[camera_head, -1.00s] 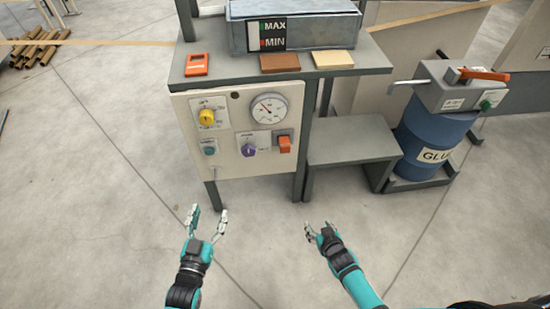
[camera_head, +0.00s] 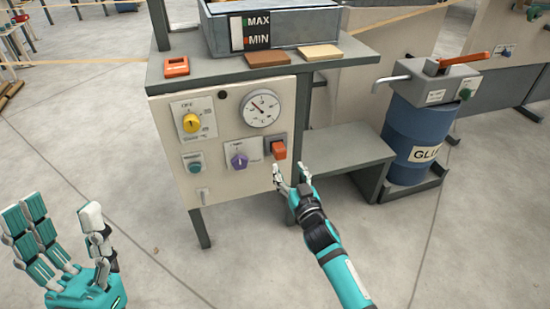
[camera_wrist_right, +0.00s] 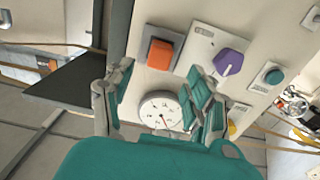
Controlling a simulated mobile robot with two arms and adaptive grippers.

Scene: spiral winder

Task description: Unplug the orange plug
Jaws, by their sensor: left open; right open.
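The orange plug (camera_head: 279,150) sits in a dark square socket at the lower right of the white control panel (camera_head: 230,185). It also shows in the right wrist view (camera_wrist_right: 160,54), seen upside down, above the right gripper's fingers. My right gripper (camera_head: 291,174) is open just below the plug in the head view, with nothing between its fingers; whether it touches the panel is hard to tell. Its fingers (camera_wrist_right: 155,95) also show spread in the right wrist view, apart from the plug. My left gripper (camera_head: 70,235) is open and empty at the lower left, away from the panel.
The panel also carries a purple knob (camera_head: 239,160), a yellow knob (camera_head: 191,123), a green button (camera_head: 194,163) and a gauge (camera_head: 260,108). A low grey step (camera_head: 345,147) and a blue glue barrel (camera_head: 412,135) stand to the right. The floor in front is clear.

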